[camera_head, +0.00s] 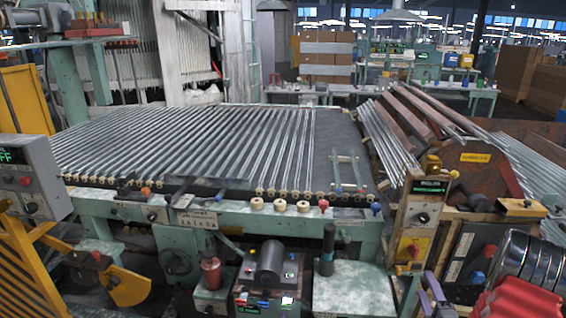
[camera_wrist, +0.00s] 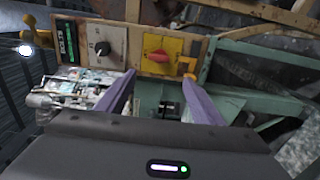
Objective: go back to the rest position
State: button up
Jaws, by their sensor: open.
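My gripper (camera_wrist: 160,75) shows in the wrist view with its two purple fingers spread apart and nothing between them. The fingers point toward a wooden-framed control panel (camera_wrist: 108,35) with a black knob and a red switch on a yellow plate. I cannot tell whether the fingers touch it. In the head view the same panel (camera_head: 421,217) stands at the front right of the machine table. Purple finger parts of my gripper (camera_head: 432,287) show low in front of it; the rest is partly hidden.
A long row of glass tubes (camera_head: 200,145) lies across the machine table. More tubes rest on a slanted rack (camera_head: 395,140) at the right. A grey control box (camera_head: 32,178) and a yellow guard (camera_head: 25,265) stand at the left. A motor unit (camera_head: 270,262) sits below the table edge.

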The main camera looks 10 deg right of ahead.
jog(key=s+f+m+g, duration=0.4)
jog(key=f+m+g, duration=0.2)
jog(key=f, duration=0.5)
jog(key=s+a+m+g+y, duration=0.1)
jog(key=s+a+m+g, duration=0.1)
jog(key=s+m+g, duration=0.35)
jog(key=s+a+r+m+y, duration=0.1)
jog(key=s+a+r, duration=0.3)
jog(key=a+r, duration=0.8)
jog(key=s+a+r+m+y, duration=0.1)
jog(key=s+a+r, duration=0.3)
jog(key=a+r, duration=0.8)
jog(key=s+a+r+m+y, duration=0.1)
jog(key=s+a+r, duration=0.3)
jog(key=a+r, duration=0.8)
jog(key=shift+a+r+y, duration=0.3)
jog(key=shift+a+y, duration=0.2)
jog(key=shift+a, duration=0.15)
jog(key=shift+w, duration=0.1)
jog(key=shift+c, duration=0.5)
